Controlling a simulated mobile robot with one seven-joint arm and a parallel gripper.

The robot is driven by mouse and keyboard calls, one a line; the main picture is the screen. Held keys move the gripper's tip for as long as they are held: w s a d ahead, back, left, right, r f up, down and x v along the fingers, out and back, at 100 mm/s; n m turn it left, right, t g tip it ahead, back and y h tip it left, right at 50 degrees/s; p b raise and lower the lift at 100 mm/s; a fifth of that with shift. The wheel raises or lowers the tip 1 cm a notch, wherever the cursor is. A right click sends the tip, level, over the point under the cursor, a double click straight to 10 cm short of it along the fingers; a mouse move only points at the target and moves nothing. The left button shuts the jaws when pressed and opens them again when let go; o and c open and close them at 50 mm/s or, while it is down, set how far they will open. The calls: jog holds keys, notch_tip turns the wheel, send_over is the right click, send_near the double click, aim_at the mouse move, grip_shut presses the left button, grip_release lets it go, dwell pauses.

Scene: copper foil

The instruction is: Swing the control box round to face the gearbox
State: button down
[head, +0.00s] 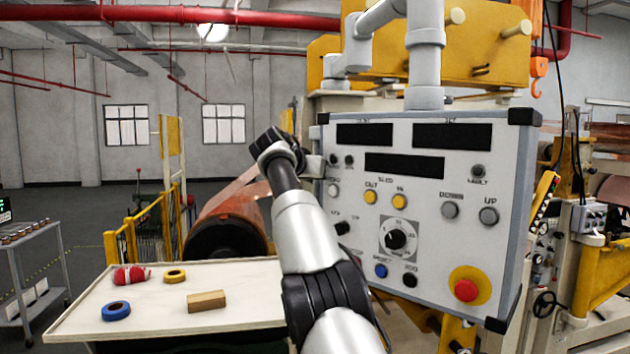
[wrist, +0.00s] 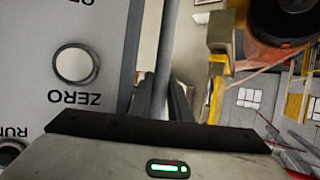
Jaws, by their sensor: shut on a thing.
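The control box (head: 430,150) is a light grey panel with black corners, dark displays, knobs and a red stop button. It hangs from a jointed grey pipe (head: 425,60) and its face is turned towards my head camera. My gripper (head: 300,160) is at its left edge, shut on a grey bar-like handle there; the wrist of my arm hides part of the grip. In the wrist view the panel face (wrist: 60,30) with its ZERO button fills the left, and my fingers (wrist: 170,100) close around the grey handle (wrist: 165,40). I cannot tell for sure which part is the gearbox.
A pale table (head: 240,275) at lower left bears a red bundle, yellow and blue tape rolls and a wooden block. A copper roll (head: 240,215) stands behind it. Yellow machinery (head: 490,50) is close behind the box. A grey cart (head: 35,260) stands far left.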

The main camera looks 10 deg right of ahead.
jog(key=shift+w+d+r, duration=0.1)
jog(key=shift+d+r, duration=0.1)
jog(key=c, duration=1.9)
grip_release()
jog(key=b+v, duration=0.2)
jog(key=v, duration=0.4)
jog(key=b+v, duration=0.2)
jog(key=v, duration=0.3)
jog(key=b+v, duration=0.2)
jog(key=v, duration=0.4)
jog(key=shift+s+a+f, duration=0.2)
jog(key=shift+a, duration=0.2)
